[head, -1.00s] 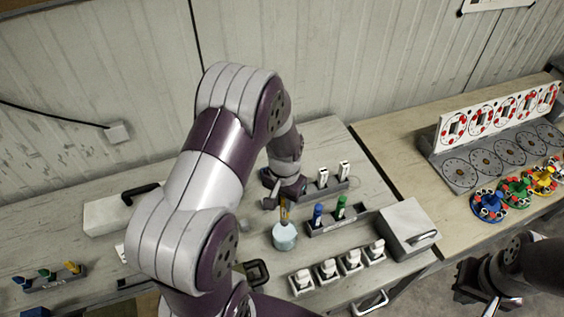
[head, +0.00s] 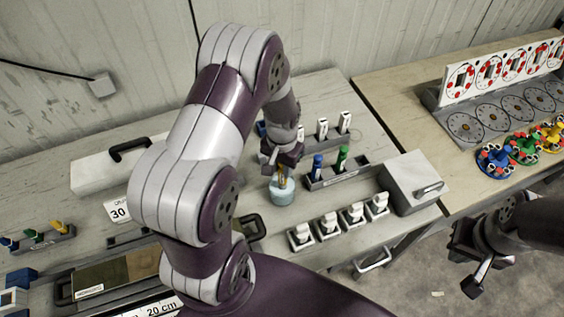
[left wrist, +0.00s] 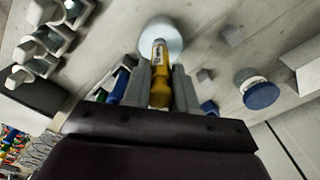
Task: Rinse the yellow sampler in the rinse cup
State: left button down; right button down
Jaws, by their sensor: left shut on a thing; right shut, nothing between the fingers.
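The yellow sampler (head: 282,175) is upright in my left gripper (head: 281,165), which is shut on it. In the left wrist view the sampler (left wrist: 160,75) shows between the two fingers (left wrist: 160,88). The pale blue rinse cup (head: 282,194) stands on the bench directly below. The sampler's lower end meets the cup's mouth and appears to be inside; its tip is hidden and the depth cannot be told. In the left wrist view the cup (left wrist: 162,36) lies beyond the sampler. My right gripper (head: 474,268) is shut and empty, off the front of the bench at the right.
A rack with blue and green samplers (head: 336,174) stands just right of the cup. White-topped holders (head: 340,222) line the front, with a grey box (head: 412,181) to the right. A handled white case (head: 118,168) lies at left. A blue-lidded round container (left wrist: 258,92) shows in the wrist view.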

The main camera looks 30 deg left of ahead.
aim_at(282, 181)
pick_arm(q)
jog(key=shift+f, duration=0.7)
jog(key=shift+a+f+b, duration=0.1)
jog(key=shift+f+b, duration=0.1)
jog(key=shift+b, duration=0.1)
jog(key=shift+w+a, duration=0.1)
jog(key=shift+w, duration=0.15)
pick_arm(e)
jog(key=shift+w+a+f, duration=0.15)
jog(key=shift+w+f, duration=0.15)
jog(key=shift+f, duration=0.25)
pick_arm(q)
jog(key=shift+s, duration=0.15)
pick_arm(e)
jog(key=shift+s, duration=0.1)
pick_arm(q)
jog(key=shift+f, duration=0.1)
jog(key=shift+f+b, duration=0.4)
jog(key=shift+f, duration=0.25)
pick_arm(e)
jog(key=shift+f, duration=0.45)
pick_arm(q)
jog(key=shift+r, duration=0.15)
